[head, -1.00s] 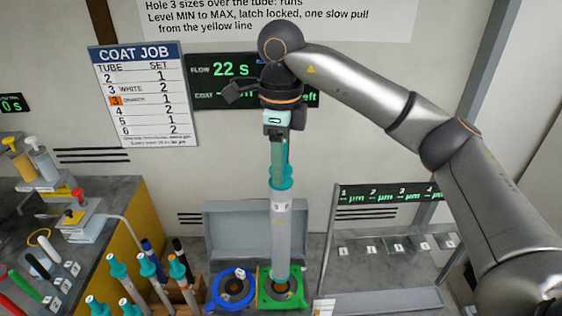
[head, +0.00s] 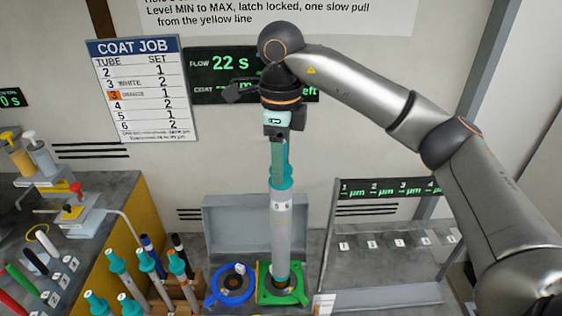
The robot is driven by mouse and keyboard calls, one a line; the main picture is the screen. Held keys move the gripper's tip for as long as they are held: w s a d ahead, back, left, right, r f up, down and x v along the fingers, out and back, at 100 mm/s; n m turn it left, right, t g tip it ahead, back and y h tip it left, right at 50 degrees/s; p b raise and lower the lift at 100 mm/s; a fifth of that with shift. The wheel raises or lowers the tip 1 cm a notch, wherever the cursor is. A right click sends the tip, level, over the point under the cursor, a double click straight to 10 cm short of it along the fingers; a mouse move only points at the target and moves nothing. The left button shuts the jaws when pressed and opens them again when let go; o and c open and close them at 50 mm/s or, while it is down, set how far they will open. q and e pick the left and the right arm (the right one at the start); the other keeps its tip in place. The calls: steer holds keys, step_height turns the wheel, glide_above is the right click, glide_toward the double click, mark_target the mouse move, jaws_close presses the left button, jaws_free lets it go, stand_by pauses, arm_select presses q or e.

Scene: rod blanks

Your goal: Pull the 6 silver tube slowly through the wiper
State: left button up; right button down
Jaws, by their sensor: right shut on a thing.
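The silver tube (head: 281,235) stands upright, with a teal cap on its top end and a small dark mark below the cap. Its lower end is at the opening of the green wiper (head: 300,296), and what is inside the opening is hidden. My right gripper (head: 279,165) is above the tube, pointing down and shut on its capped top. My left gripper is not in view.
A blue ring station (head: 214,297) sits just left of the green one. Several teal-capped tubes (head: 119,262) stand in a rack at the lower left. A grey panel (head: 230,225) is behind the tube. A slotted stand (head: 390,296) is at right.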

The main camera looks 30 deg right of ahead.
mark_target(281, 190)
stand_by(0.4)
steer(key=shift+f+b, duration=0.85)
steer(key=shift+f, duration=0.45)
steer(key=shift+f+b, duration=1.4)
steer(key=shift+f, duration=0.6)
steer(key=shift+f+b, duration=2.8)
steer(key=shift+f, duration=1.25)
